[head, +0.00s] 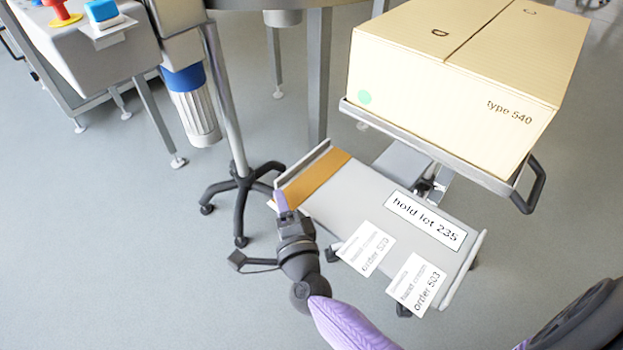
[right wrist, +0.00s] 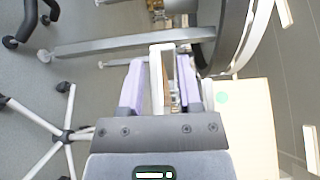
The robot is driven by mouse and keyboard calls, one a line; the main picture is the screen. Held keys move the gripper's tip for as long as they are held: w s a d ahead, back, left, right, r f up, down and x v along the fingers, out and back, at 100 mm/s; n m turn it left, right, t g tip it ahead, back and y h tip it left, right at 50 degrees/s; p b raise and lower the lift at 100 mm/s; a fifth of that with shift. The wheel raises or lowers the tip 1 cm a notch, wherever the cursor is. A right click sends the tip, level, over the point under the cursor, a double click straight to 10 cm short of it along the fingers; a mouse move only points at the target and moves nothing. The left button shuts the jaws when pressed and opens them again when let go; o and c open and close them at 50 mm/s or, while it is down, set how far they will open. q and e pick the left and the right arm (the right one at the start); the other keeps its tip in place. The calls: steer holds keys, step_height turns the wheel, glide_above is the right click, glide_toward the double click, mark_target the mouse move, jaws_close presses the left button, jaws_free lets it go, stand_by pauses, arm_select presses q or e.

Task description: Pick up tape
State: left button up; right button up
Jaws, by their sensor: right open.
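A flat tan-orange strip (head: 318,178) lies across the far left end of the cart's grey lower shelf (head: 375,200). I see no clear roll of tape, and I cannot tell whether this strip is the tape. My right gripper (head: 281,202) is at the shelf's left corner, next to the strip, and hides part of that corner. In the right wrist view its two purple fingers (right wrist: 160,82) stand apart. A pale rim and a narrow tan band show between them. I cannot tell whether the fingers touch either. My left gripper is not in view.
Paper labels, including "hold lot 235" (head: 424,220), lie on the lower shelf. A large "type 540" box (head: 450,85) stands on the upper tray at right. A black caster base (head: 240,187) stands left of my gripper. Open floor (head: 110,250) lies at left.

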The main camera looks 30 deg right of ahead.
jaws_close()
stand_by(0.3)
